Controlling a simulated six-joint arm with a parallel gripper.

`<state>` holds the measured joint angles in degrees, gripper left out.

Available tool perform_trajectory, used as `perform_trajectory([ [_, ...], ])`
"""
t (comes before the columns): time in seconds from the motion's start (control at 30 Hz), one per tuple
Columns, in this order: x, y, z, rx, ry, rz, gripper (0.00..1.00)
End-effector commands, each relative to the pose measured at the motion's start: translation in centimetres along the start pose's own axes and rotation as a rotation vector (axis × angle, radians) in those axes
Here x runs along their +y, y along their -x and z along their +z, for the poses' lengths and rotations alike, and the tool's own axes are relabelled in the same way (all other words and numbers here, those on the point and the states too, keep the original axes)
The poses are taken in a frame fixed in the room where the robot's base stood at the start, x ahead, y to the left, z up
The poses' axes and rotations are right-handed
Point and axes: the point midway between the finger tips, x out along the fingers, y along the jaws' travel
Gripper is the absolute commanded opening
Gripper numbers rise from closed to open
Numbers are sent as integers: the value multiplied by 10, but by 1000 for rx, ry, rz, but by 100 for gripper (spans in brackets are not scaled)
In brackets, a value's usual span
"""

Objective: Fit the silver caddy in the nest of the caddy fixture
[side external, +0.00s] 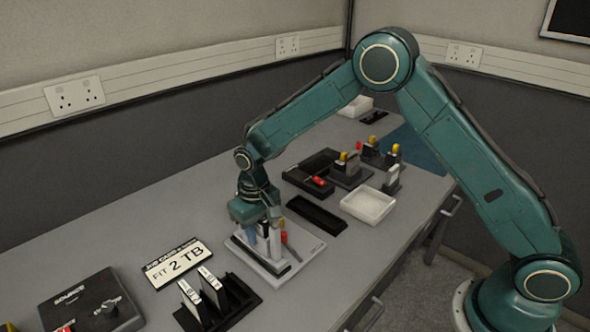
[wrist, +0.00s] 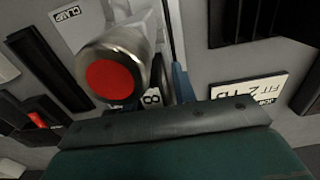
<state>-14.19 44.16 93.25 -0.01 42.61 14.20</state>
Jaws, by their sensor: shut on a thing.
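My gripper (side external: 268,232) points down over a light grey fixture plate (side external: 307,243) on the bench. It is shut on a narrow, pale upright piece, which I take to be the silver caddy; the fingers hide most of it. The piece is low, at the fixture, but I cannot tell whether it is seated in the nest. A red-topped metal cylinder (wrist: 108,76) stands close beside the fingers in the wrist view. A plate marked CLAMP (wrist: 72,14) shows beyond it. A small white label with an 8 (wrist: 152,97) shows near the palm.
A black rack (side external: 222,302) with upright labelled pieces and a "2 TB" card (side external: 177,263) are in front. A dark box (side external: 90,300) is at front left. A white tray (side external: 367,206), a black empty tray (side external: 316,214) and dark holders (side external: 350,172) are behind.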

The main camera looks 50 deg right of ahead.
Motion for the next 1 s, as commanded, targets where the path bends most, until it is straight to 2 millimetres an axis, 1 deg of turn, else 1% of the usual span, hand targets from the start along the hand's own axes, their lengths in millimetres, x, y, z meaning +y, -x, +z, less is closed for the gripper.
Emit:
perform_trajectory([
  [0.17,0,-1,0,1,0,0,5],
  [0.6,0,-10,0,1,0,0,5],
  [1.0,0,-12,0,1,0,0,5],
])
